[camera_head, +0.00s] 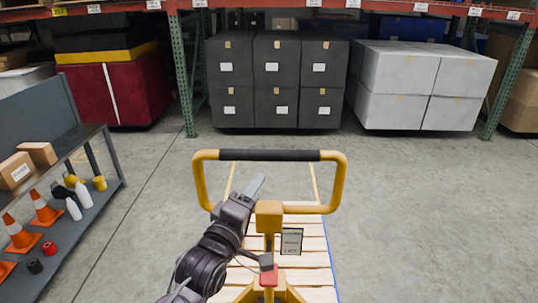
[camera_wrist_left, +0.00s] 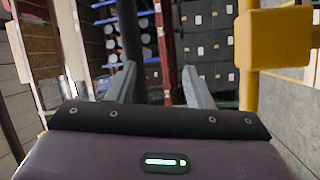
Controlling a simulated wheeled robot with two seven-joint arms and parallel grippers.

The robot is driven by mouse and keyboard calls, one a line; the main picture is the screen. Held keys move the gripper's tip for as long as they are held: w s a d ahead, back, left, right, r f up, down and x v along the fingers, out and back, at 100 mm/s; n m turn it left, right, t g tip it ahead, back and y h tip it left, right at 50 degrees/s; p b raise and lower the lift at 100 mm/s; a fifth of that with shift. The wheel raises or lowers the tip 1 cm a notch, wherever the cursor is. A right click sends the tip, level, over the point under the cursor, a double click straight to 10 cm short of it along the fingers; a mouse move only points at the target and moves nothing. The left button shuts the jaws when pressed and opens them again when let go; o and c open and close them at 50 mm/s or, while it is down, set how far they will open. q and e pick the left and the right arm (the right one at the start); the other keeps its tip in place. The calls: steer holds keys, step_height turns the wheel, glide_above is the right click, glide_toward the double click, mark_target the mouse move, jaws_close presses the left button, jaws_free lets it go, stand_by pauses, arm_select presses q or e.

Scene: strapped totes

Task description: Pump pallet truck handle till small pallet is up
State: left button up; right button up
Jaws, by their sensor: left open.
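The yellow pallet truck handle (camera_head: 340,180) stands upright in the middle of the head view, a loop with a black grip (camera_head: 270,155) across its top. A yellow part of it shows at the right of the left wrist view (camera_wrist_left: 275,40). My left gripper (camera_head: 257,187) is open inside the loop's outline, left of the central yellow block and below the grip. Its two fingers stand apart in the left wrist view (camera_wrist_left: 158,82). The wooden pallet (camera_head: 312,245) lies behind and below the handle; its height above the floor is unclear. My right gripper is out of view.
A grey shelf unit (camera_head: 105,150) with cones, bottles and boxes stands at left. Dark totes (camera_head: 235,75), pale totes (camera_head: 415,75) and a red load (camera_head: 140,90) sit under the rack at the back. Concrete floor is clear at right.

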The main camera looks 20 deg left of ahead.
mark_target(266, 157)
arm_select(q)
steer(key=shift+n+t, duration=0.8)
steer(key=shift+t, duration=0.1)
steer(key=r, duration=0.2)
steer(key=w+r, duration=0.1)
steer(key=shift+w+d+r+p, duration=0.1)
steer(key=shift+w+r+p, duration=0.05)
steer(key=shift+r+p, duration=0.2)
steer(key=p+x, duration=0.2)
steer(key=x, duration=0.4)
steer(key=shift+w, duration=0.35)
steer(key=shift+c, duration=0.5)
steer(key=c, duration=0.7)
steer(key=shift+r, duration=0.1)
jaws_close()
